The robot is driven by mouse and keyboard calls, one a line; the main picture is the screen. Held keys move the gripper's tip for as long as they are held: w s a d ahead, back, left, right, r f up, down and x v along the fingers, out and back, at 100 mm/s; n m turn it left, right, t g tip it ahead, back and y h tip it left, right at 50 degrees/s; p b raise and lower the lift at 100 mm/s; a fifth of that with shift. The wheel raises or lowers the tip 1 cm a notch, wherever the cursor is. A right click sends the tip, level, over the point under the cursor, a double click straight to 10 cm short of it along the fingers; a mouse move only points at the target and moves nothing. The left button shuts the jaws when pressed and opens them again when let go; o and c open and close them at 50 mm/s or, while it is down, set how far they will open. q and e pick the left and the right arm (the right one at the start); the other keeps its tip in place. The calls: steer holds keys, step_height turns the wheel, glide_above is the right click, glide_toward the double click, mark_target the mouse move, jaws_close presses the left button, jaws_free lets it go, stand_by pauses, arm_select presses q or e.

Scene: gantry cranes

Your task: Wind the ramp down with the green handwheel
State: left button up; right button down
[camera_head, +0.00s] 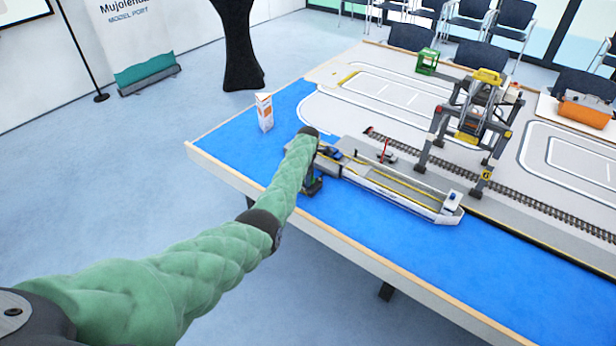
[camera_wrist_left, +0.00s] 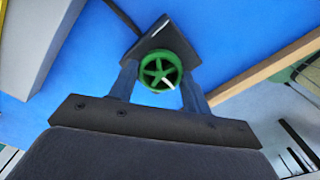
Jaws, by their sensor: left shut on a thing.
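The green handwheel (camera_wrist_left: 150,66) is in the left wrist view, a spoked wheel with a white mark on its lower right, in front of a dark block. My left gripper (camera_wrist_left: 161,80) has one finger on each side of the wheel and is shut on its rim. In the head view my left gripper (camera_head: 313,186) is by the left end of the ship (camera_head: 400,190), largely behind my green-sleeved arm. A small blue car (camera_head: 330,152) is at that end of the ship. The ramp cannot be told apart clearly behind my arm. My right gripper is not in view.
A gantry crane (camera_head: 470,125) stands over the rail track (camera_head: 540,203) beyond the ship. A white and orange three-sided card (camera_head: 264,112) stands on the blue table area to the left. The blue area in front of the ship is clear.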

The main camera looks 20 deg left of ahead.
arm_select(q)
steer(key=o, duration=1)
steer(key=shift+w+r, duration=0.1)
steer(key=shift+r, duration=0.05)
